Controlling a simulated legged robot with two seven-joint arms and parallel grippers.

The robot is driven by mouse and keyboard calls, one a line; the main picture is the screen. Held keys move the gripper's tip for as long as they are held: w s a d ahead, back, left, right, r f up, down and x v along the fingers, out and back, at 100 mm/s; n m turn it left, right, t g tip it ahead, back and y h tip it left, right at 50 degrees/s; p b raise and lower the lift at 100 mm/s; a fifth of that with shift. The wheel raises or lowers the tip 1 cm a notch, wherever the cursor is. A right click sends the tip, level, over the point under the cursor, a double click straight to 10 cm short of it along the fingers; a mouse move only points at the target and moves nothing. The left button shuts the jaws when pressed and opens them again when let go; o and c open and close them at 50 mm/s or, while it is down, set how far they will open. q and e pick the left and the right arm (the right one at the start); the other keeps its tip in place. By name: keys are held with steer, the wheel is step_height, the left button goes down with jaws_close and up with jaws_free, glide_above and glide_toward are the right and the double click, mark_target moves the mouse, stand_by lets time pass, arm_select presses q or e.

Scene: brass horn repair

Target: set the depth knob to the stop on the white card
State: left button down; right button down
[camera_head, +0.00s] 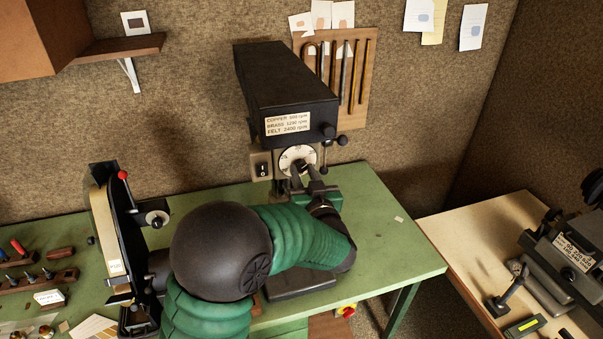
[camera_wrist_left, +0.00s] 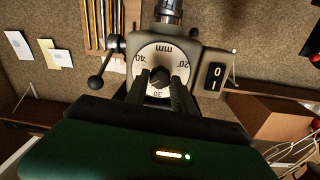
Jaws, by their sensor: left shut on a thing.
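A black drill press (camera_head: 285,95) stands at the back of the green bench. Its round white dial (camera_head: 290,155) fills the middle of the left wrist view (camera_wrist_left: 150,57), upside down, marked mm, 20, 30 and 40. The dark depth knob (camera_wrist_left: 159,76) is at the dial's centre. My left gripper (camera_head: 300,172) is shut on the knob, one finger on each side; it also shows in the left wrist view (camera_wrist_left: 160,84). The exact knob setting is too small to read. A white card (camera_head: 288,122) on the press head lists copper, brass and felt speeds. My right gripper is out of view.
A switch (camera_wrist_left: 214,76) sits beside the dial, and a ball-ended lever (camera_wrist_left: 102,72) is on its other side. A belt machine (camera_head: 110,230) stands at the left. Paper cards (camera_head: 420,15) hang on the wall. The bench's right end (camera_head: 400,250) is mostly clear.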

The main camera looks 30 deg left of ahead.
arm_select(q)
steer(key=b, duration=0.1)
steer(key=n+b, duration=0.1)
steer(key=shift+w+d+f+b, duration=0.1)
steer(key=shift+w+f+b, duration=0.05)
steer(key=shift+f+b, duration=0.2)
steer(key=shift+r+n, duration=0.15)
steer(key=shift+n, duration=0.25)
steer(key=shift+a+r, duration=0.2)
